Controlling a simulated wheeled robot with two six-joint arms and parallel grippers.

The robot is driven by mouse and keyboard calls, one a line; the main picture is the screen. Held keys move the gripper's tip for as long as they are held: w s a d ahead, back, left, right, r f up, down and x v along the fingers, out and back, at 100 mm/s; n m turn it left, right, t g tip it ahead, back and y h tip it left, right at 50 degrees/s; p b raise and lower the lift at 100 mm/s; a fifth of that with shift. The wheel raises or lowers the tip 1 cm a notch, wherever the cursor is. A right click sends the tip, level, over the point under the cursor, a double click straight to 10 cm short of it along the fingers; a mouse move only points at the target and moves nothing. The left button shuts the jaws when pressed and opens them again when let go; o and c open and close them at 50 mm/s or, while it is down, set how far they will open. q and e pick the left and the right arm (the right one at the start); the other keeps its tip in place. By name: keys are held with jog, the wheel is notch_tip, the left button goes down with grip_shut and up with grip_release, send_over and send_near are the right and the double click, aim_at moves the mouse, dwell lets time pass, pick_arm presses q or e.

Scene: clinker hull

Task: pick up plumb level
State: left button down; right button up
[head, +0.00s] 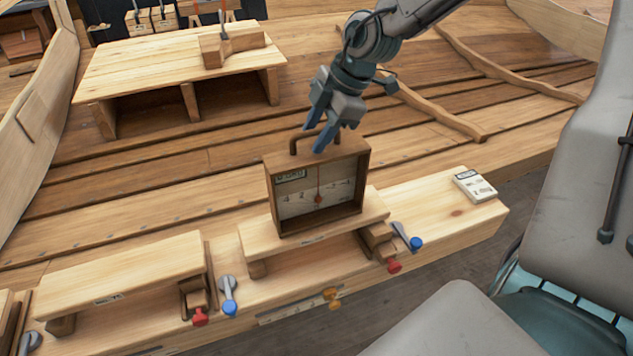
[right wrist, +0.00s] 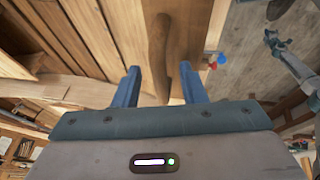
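The plumb level (head: 318,187) is a brown wooden box with a pale dial face, a hanging needle and a handle on top. It stands upright on a raised wooden shelf (head: 262,240) in the head view. My right gripper (head: 317,131) is at the handle, its blue fingers apart. In the right wrist view the wooden handle (right wrist: 158,52) runs between the two open fingers, with a gap visible on each side. The fingers partly hide the handle in the head view. My left gripper is not seen.
A white device (head: 474,185) lies on the plank to the right. Red and blue knobs (head: 394,266) stick out by the shelf. A second low shelf (head: 120,280) is at left. A wooden bench (head: 180,62) with a block stands behind.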

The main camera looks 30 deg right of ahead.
jog(key=shift+w+a+f, duration=0.15)
jog(key=shift+f, duration=0.1)
grip_shut()
dwell(1.4)
